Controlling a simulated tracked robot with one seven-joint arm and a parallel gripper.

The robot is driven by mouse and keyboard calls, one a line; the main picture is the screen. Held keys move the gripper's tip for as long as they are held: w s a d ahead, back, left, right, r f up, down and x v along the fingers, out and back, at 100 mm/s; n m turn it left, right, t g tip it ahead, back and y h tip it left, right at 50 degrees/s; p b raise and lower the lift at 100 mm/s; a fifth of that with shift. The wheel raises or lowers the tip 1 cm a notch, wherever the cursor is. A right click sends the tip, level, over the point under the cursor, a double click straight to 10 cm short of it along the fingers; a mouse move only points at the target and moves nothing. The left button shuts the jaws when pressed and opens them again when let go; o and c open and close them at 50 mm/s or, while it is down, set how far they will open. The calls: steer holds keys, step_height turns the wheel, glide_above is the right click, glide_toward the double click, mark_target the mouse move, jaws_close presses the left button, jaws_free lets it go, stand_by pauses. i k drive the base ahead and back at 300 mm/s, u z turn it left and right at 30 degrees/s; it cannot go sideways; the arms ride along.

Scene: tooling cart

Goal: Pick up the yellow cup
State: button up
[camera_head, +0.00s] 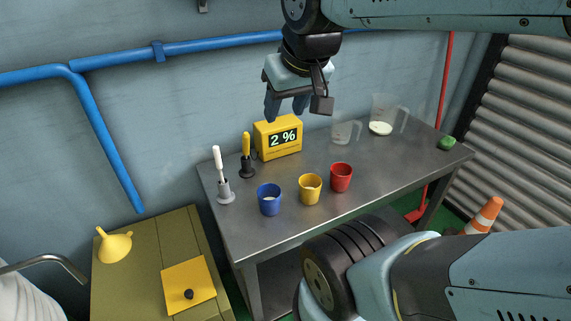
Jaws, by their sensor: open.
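The yellow cup (310,189) stands upright on the grey metal table (255,235), between a blue cup (269,200) on its left and a red cup (341,177) on its right. The three cups stand in a row near the table's front edge. My gripper (287,112) is open and empty. It points down, high in the picture, and appears in front of the top of a yellow display box. It is clear of the yellow cup.
Behind the cups are a yellow box reading "2 %" (279,139), a white-handled tool (220,175), a yellow-handled tool (247,155) and two clear jugs (345,131) (386,115). A green item (447,143) lies at the right end. A yellow funnel (114,245) sits lower left.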

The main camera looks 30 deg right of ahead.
mark_target(309, 197)
steer(key=z, duration=0.05)
steer(key=k, duration=0.5)
steer(key=u, duration=1.35)
steer(key=k, duration=0.75)
steer(key=z, duration=0.7)
